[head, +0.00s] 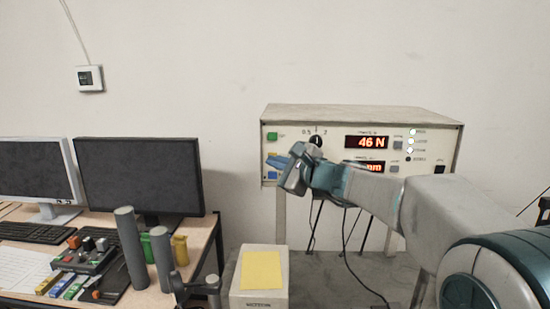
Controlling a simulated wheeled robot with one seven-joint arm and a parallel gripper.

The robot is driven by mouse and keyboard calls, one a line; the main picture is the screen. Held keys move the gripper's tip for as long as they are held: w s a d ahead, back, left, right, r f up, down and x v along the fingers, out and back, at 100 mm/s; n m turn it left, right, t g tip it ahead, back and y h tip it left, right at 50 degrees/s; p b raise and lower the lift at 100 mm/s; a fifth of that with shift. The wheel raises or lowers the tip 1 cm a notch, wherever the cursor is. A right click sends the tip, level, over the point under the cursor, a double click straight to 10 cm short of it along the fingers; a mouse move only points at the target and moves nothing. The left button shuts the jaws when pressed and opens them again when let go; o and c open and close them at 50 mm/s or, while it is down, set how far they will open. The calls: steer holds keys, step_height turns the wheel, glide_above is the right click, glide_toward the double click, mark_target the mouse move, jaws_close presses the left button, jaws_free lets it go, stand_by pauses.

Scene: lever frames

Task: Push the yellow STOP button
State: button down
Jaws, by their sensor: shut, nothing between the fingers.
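The control box (420,120) has a column of small buttons at the left of its front panel. The yellow button (272,155) is the middle one, between a green button (272,136) above and a blue one (271,175) below. Its label is too small to read. My gripper (277,161) is shut and empty, its blue fingertips pointing left, in front of the panel beside and just below the yellow button in the picture. Whether they touch the panel or the button cannot be told. My gripper and arm hide part of the panel's lower half.
The panel also has a black knob (316,141) and a red display reading 46 N (366,142). A white box with a yellow sheet (262,270) stands below. At left a desk (150,296) holds monitors and grey cylinders (131,246).

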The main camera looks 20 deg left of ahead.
steer(key=shift+w, duration=0.3)
steer(key=shift+w+a, duration=0.15)
steer(key=shift+w, duration=0.2)
stand_by(0.5)
steer(key=shift+s+b, duration=0.15)
steer(key=shift+b, duration=0.15)
steer(key=shift+s+d+b, duration=0.2)
steer(key=shift+s+b, duration=0.2)
steer(key=shift+s, duration=0.2)
steer(key=s+b, duration=0.1)
steer(key=s, duration=0.1)
steer(key=s+d+b, duration=0.1)
steer(key=s, duration=0.2)
steer(key=shift+b, duration=0.4)
